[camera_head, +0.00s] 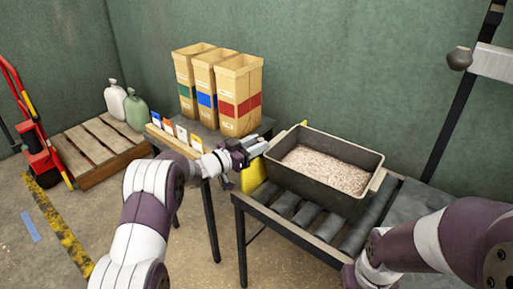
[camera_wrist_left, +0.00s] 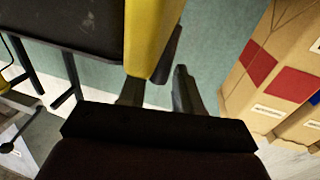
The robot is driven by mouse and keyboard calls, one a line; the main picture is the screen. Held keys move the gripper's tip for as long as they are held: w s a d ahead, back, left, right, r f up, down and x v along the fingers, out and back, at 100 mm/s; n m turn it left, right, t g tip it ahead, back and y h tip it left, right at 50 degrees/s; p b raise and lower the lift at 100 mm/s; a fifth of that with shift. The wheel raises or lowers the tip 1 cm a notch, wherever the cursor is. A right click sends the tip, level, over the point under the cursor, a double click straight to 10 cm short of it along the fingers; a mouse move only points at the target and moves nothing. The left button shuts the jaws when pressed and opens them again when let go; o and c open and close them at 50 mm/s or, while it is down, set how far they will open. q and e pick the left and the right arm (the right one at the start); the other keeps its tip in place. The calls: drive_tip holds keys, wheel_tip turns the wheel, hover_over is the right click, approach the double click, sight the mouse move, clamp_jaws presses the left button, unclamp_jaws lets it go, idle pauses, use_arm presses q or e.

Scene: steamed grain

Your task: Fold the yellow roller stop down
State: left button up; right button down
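The yellow roller stop (camera_head: 254,176) stands upright at the left end of the roller conveyor (camera_head: 300,212), beside a grey bin (camera_head: 318,190) of pale grain. In the left wrist view the stop (camera_wrist_left: 150,38) rises close in front of the fingers. My left gripper (camera_head: 250,148) is at the stop's top edge in the head view. Its two fingers (camera_wrist_left: 160,92) are apart, with the stop at or over the left finger; I cannot tell whether they touch. The gripper partly hides the stop in the head view. My right gripper is out of view; only the right arm shows.
Several cardboard grain boxes (camera_head: 238,98) stand on a side table (camera_head: 262,127) just behind the left gripper, with small cards along its front. A pallet (camera_head: 98,148) with two sacks and a red hand truck (camera_head: 38,140) are at the left. Floor shows between.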

use_arm(q)
drive_tip(key=shift+w+d, duration=0.15)
clamp_jaws()
drive_tip(key=shift+r, duration=0.1)
drive_tip(key=w+a+f+n+t, duration=0.1)
drive_tip(key=w+a+f+n, duration=0.2)
drive_tip(key=w+a+n, duration=0.2)
drive_tip(key=shift+w+a+f+n, duration=0.25)
drive_tip(key=shift+a+n, duration=0.95)
drive_tip(key=shift+a, duration=0.15)
